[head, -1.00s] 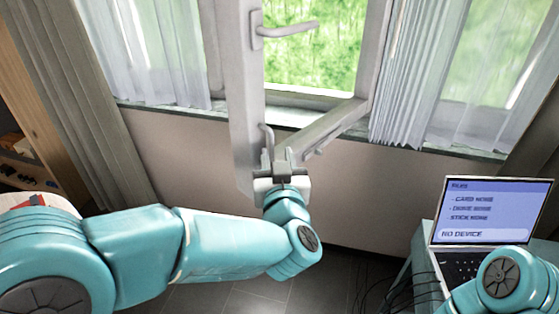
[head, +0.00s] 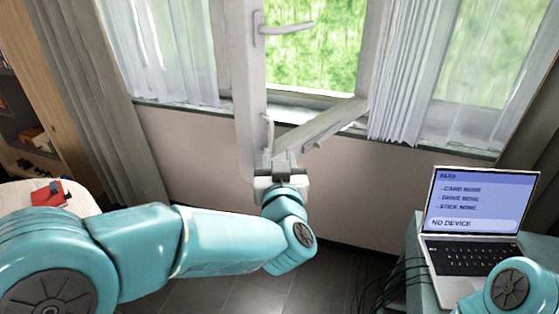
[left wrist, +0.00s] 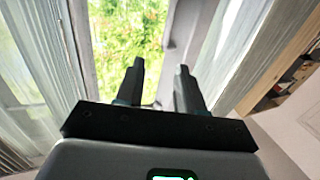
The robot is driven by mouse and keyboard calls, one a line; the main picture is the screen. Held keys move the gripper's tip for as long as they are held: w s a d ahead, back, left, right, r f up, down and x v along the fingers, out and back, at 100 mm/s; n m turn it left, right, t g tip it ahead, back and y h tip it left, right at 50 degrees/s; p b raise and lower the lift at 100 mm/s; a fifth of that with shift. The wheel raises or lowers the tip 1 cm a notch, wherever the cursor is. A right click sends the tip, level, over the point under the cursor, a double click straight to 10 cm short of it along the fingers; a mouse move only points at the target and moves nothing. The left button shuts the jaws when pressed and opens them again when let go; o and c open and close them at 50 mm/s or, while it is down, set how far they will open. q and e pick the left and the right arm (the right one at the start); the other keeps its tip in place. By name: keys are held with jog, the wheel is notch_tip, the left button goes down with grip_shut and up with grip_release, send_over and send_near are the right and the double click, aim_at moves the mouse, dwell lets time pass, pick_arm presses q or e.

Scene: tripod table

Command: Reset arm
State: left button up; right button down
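My left arm comes in from the left in the head view, with its left gripper (head: 281,166) stretched forward just below the open window sash (head: 251,90). In the left wrist view the left gripper's two dark fingers (left wrist: 161,67) stand apart, with greenery and pale window frame behind the gap. Nothing is held between them. Whether a finger touches the sash cannot be told. Only a teal joint of my right arm shows at the lower right of the head view; its gripper is out of view.
The window handle (head: 287,28) is on the sash, and curtains (head: 420,75) hang at both sides. A laptop (head: 475,220) stands on a small table at right, with cables beside it. A round table (head: 85,203) with a red item (head: 50,193) is at left. Shelves (head: 30,135) stand behind it.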

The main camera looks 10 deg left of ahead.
pick_arm(q)
jog(key=w+a+f+g+y+p, duration=0.1)
jog(key=a+f+g, duration=0.1)
jog(key=a+f, duration=0.5)
jog(key=a+f+g, duration=0.2)
jog(key=a+f, duration=0.2)
jog(key=f, duration=0.6)
jog(key=s+a+f+m+g+h+p, duration=0.1)
jog(key=s+f+g, duration=0.15)
jog(key=f, duration=0.35)
jog(key=s+a+f+m+g+h, duration=0.1)
jog(key=s+f, duration=0.2)
jog(key=f, duration=0.3)
jog(key=s+d+f+g+h, duration=0.2)
jog(key=s+f+g, duration=0.1)
jog(key=s+f, duration=0.35)
jog(key=s+d+f+g+h, duration=0.2)
jog(key=s+d+f, duration=0.1)
jog(key=s+f, duration=0.4)
jog(key=s+d+n+g+h, duration=0.1)
jog(key=s+d+g+h, duration=0.2)
jog(key=s, duration=0.8)
jog(key=shift+s+d+g, duration=0.2)
jog(key=shift+d+g, duration=0.65)
jog(key=shift+d, duration=0.1)
jog(key=shift+f, duration=0.15)
